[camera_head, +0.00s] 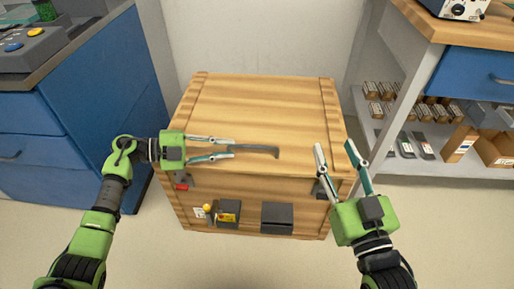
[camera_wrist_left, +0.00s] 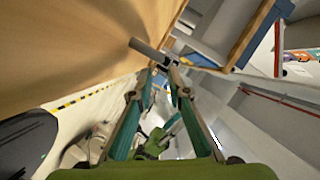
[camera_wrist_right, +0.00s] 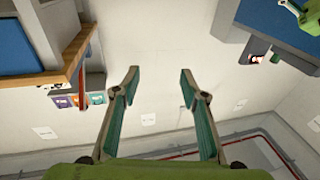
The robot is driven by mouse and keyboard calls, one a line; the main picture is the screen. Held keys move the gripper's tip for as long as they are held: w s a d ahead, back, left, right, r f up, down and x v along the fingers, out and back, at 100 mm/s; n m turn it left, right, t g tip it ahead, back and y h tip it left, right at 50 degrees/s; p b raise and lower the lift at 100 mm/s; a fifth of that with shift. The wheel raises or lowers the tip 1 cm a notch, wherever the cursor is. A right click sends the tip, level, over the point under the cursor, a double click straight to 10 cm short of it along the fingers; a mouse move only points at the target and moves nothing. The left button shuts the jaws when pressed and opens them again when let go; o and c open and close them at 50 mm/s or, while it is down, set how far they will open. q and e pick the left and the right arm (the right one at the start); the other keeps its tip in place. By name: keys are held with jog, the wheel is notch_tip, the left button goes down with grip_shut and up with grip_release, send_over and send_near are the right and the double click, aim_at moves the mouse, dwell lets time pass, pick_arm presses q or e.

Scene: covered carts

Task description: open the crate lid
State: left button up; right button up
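A wooden crate (camera_head: 215,105) stands on the floor with its flat plank lid (camera_head: 265,118) down. A dark grey bar (camera_head: 258,151) with a bent end shows over the front part of the lid. I cannot tell whether it touches the lid or is fixed to it. My left gripper (camera_head: 234,148) comes in from the left and its narrowed fingers are on this bar, which also crosses the fingertips in the left wrist view (camera_wrist_left: 147,50). My right gripper (camera_head: 335,147) is open and empty near the crate's front right side; in the right wrist view (camera_wrist_right: 158,75) only air lies between its fingers.
The crate front carries dark fittings, including a grey box (camera_head: 277,219). A blue drawer cabinet (camera_head: 40,125) stands at the left. At the right is a shelf unit (camera_head: 430,170) with small boxes. A pale wall (camera_head: 260,40) is behind the crate.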

aim_at(249, 148)
pick_arm(q)
jog(key=b+x, duration=0.1)
jog(key=x, duration=0.7)
jog(key=shift+w+d+b, duration=0.1)
jog(key=shift+d+b, duration=0.2)
jog(key=shift+b, duration=0.1)
jog(key=shift+w+d+f, duration=0.1)
jog(key=shift+d, duration=0.15)
pick_arm(e)
jog(key=s+r+t+y, duration=0.2)
jog(key=s+r+t, duration=0.2)
jog(key=r, duration=0.6)
jog(key=shift+r+t, duration=0.2)
jog(key=shift+t, duration=0.8)
jog(key=shift+a, duration=0.1)
pick_arm(q)
grip_shut()
